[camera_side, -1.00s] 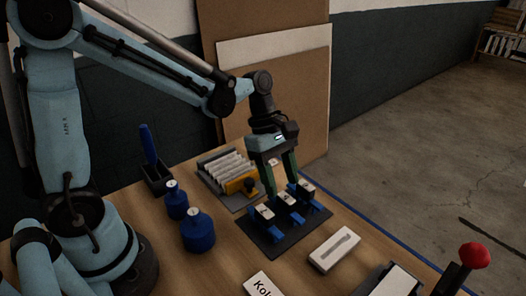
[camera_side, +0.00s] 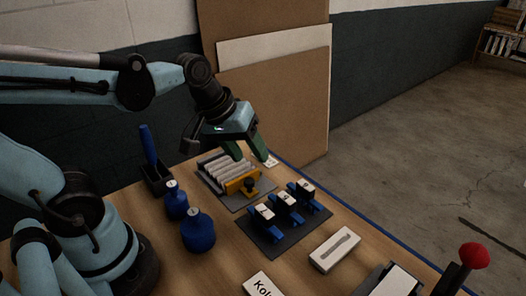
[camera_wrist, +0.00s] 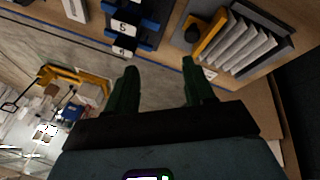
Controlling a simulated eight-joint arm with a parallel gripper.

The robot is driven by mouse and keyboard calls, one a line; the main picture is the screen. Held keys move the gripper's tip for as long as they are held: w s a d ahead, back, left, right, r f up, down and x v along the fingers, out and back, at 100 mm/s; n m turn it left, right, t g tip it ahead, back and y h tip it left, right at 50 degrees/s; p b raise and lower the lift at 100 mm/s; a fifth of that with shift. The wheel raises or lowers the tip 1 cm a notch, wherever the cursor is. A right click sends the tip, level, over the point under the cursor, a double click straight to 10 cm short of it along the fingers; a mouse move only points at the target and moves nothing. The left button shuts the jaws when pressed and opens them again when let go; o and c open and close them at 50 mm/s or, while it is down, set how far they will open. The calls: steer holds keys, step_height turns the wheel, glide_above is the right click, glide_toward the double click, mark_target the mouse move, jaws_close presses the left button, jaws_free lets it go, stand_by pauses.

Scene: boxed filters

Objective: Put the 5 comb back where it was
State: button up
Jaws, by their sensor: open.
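Three blue combs with white number labels stand in a row on a dark mat (camera_side: 262,240). The wrist view reads 5 on one comb (camera_wrist: 124,27) and 4 on the comb (camera_wrist: 123,50) beside it, nearer the table edge. By that order the 5 comb looks to be the middle one (camera_side: 287,199) in the side view, where its digit is too small to read. My gripper (camera_side: 252,158) is open and empty, tilted above the far end of the filter rack, clear of the combs. Its two green fingers (camera_wrist: 159,68) are apart with nothing between them.
The grey filter rack (camera_side: 222,171) holds several white pleated filters and has a yellow clamp (camera_side: 242,184) at its front. A small white card (camera_side: 271,162) lies near the far edge. Blue bottles (camera_side: 198,232) stand left of the mat; a white block (camera_side: 334,249) lies to its right.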

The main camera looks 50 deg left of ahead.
steer(key=m, duration=0.2)
steer(key=s+a+m+t, duration=0.1)
steer(key=m, duration=0.1)
steer(key=m+t+y, duration=0.1)
steer(key=shift+s+a+m, duration=0.25)
steer(key=shift+m, duration=0.15)
stand_by(0.8)
